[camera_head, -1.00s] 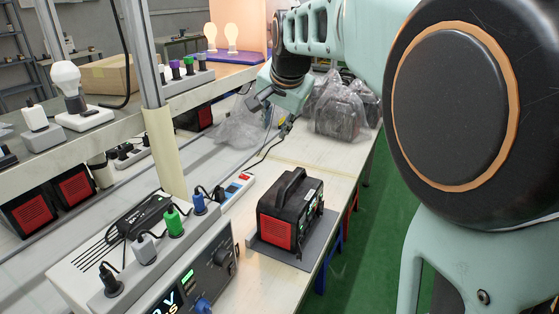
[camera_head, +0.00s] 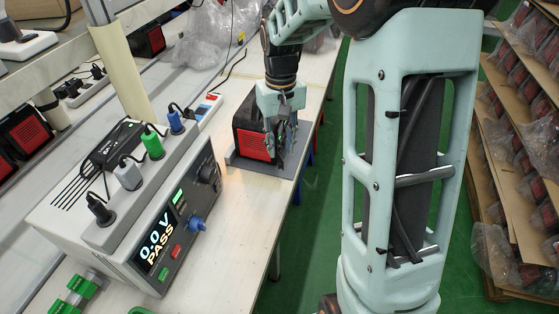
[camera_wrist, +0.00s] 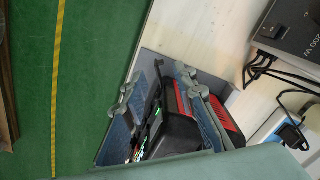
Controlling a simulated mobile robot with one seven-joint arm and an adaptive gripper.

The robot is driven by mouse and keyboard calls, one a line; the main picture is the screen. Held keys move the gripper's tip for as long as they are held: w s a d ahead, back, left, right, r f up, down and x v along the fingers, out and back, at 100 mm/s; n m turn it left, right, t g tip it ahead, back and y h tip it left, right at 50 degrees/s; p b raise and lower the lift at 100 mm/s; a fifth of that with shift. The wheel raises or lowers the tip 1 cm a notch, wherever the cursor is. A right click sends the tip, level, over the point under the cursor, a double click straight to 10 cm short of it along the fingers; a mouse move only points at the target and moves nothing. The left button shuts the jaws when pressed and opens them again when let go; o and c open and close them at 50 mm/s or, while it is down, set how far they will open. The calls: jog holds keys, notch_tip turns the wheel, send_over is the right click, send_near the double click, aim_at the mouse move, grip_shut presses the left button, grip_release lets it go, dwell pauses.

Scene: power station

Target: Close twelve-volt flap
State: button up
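The power station (camera_head: 248,137), a black box with red side grilles and a top handle, stands on a grey mat (camera_head: 268,168). In the wrist view it shows at the bottom centre (camera_wrist: 178,133), its front panel with small green lit marks turned left. My gripper (camera_head: 281,142) points down at the panel side of the station, its fingers apart. In the wrist view the gripper (camera_wrist: 168,112) is open, with part of the station showing between its fingers. The twelve-volt flap cannot be made out; the fingers cover much of the panel. I cannot tell whether they touch it.
A tester box (camera_head: 155,225) with a lit "0.0 V PASS" display and several plugs stands at left on the bench (camera_head: 232,235). A power strip (camera_head: 207,107) and cables lie behind.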

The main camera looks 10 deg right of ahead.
aim_at(280, 164)
notch_tip(280, 164, down, 6)
jog(key=shift+r+b, duration=0.1)
jog(key=shift+b, duration=0.2)
jog(key=shift+c, duration=0.4)
grip_shut()
